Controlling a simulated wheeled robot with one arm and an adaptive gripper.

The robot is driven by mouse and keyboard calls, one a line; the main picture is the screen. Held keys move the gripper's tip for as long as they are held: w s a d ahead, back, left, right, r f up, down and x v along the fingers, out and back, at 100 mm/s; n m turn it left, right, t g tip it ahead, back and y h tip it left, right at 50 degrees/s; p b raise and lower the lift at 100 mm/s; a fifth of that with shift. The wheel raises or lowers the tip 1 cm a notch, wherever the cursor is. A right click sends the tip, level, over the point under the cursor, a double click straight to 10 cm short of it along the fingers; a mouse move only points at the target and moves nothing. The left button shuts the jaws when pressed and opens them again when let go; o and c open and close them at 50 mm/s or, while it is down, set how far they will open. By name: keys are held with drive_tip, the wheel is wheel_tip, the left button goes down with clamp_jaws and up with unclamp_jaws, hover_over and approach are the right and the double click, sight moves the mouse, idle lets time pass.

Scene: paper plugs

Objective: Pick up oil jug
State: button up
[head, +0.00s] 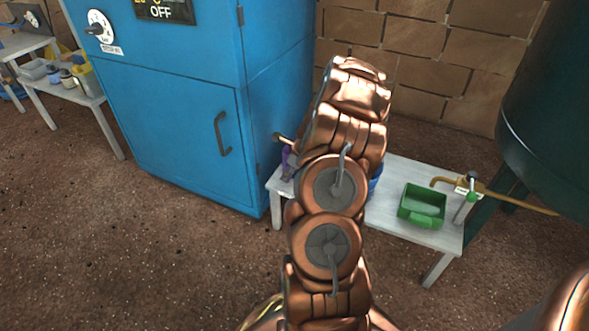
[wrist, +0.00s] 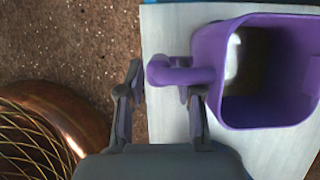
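The purple jug (wrist: 218,90), which I take to be the oil jug, is open-topped and seen from above in the wrist view. It stands on a pale table (wrist: 165,20), with its handle (wrist: 172,72) pointing left. A light patch shows inside it. My gripper (wrist: 161,84) is open, with one finger left of the handle and the other by the jug's near left wall. The handle's end lies between the fingers in the picture; I cannot tell whether they touch it. In the head view a small purple part (head: 287,163) shows at the table's left end, mostly hidden by my arm.
A green bin (head: 423,205) sits on the same table at right, beside a brass tap (head: 468,187) from a dark green tank (head: 550,110). A blue object (head: 376,179) is partly behind my arm. A blue cabinet (head: 185,130) stands close at left.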

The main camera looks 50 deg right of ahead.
drive_tip(key=b+x, duration=0.1)
drive_tip(key=x, duration=0.2)
drive_tip(key=shift+f, duration=0.1)
clamp_jaws()
